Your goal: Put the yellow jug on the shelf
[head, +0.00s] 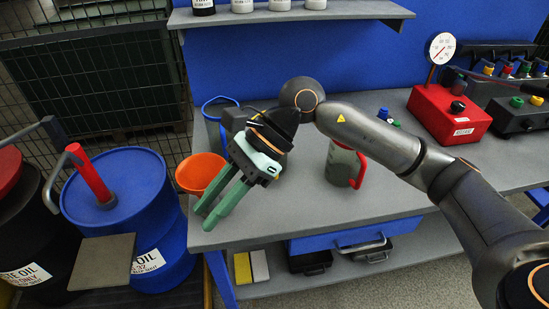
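No plainly yellow jug shows. A grey-green jug (339,167) with a red handle and rim stands upright on the grey bench, partly behind my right forearm. A blue jug-like vessel (214,112) stands at the bench's left back, partly behind my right gripper. The grey wall shelf (345,14) is at the top, above the bench. My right gripper (205,218) points down and left over the bench's left end. Its green fingers are apart with nothing between them. It is left of the red-handled jug and apart from it. My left gripper is not in view.
An orange funnel or bowl (201,171) is at the bench's left edge. Several bottles line the wall shelf. A red gauge box (448,115) stands at right. Blue drum (125,190) is at left. The bench front (290,215) is clear. A yellow item (242,268) is below.

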